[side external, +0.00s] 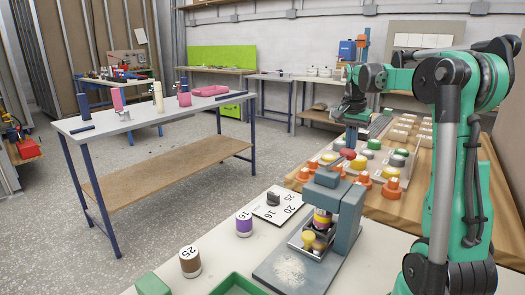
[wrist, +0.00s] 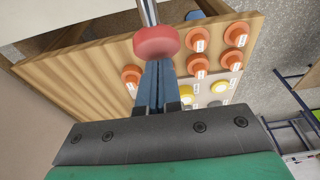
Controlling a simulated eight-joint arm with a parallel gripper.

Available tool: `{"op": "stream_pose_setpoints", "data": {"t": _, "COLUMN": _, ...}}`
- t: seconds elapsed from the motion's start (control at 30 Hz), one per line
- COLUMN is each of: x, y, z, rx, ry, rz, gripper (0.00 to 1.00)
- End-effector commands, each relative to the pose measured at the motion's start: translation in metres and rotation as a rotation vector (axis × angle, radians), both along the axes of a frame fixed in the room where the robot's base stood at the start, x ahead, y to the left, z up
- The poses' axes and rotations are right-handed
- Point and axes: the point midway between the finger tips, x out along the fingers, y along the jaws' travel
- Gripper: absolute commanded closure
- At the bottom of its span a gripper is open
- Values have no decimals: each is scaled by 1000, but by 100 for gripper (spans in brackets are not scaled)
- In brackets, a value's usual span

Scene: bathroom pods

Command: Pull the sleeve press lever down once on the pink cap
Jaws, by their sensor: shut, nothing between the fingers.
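The sleeve press (side external: 347,222) is a blue-grey frame on a flat base at the front of the bench. A small yellow and reddish stack (side external: 322,218) sits inside it; I cannot tell whether this is the pink cap. In the wrist view a red ball knob (wrist: 157,42) on a metal rod (wrist: 148,12) appears to be the lever's end. My gripper (wrist: 157,68) is shut and empty, its blue fingertips right at the knob; contact is unclear. In the side view my gripper (side external: 351,143) is above and behind the press, pointing down.
A wooden board (wrist: 80,75) with several orange, yellow and grey caps lies below. Labelled cups, one white-and-brown (side external: 190,262) and one purple (side external: 244,223), stand left of the press. A green tray (side external: 238,286) is at the front edge. A separate table (side external: 150,117) stands far left.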

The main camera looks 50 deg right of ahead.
Motion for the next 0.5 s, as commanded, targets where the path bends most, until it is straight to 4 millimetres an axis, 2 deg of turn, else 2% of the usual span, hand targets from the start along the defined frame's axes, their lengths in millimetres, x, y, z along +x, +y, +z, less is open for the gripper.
{"op": "stream_pose_setpoints", "data": {"t": 0.37, "x": 0, "y": 2, "z": -3, "rx": 11, "ry": 2, "rz": 1, "gripper": 100}}
{"op": "stream_pose_setpoints", "data": {"t": 0.5, "x": 0, "y": -1, "z": 2, "rx": 10, "ry": 2, "rz": 0, "gripper": 100}}
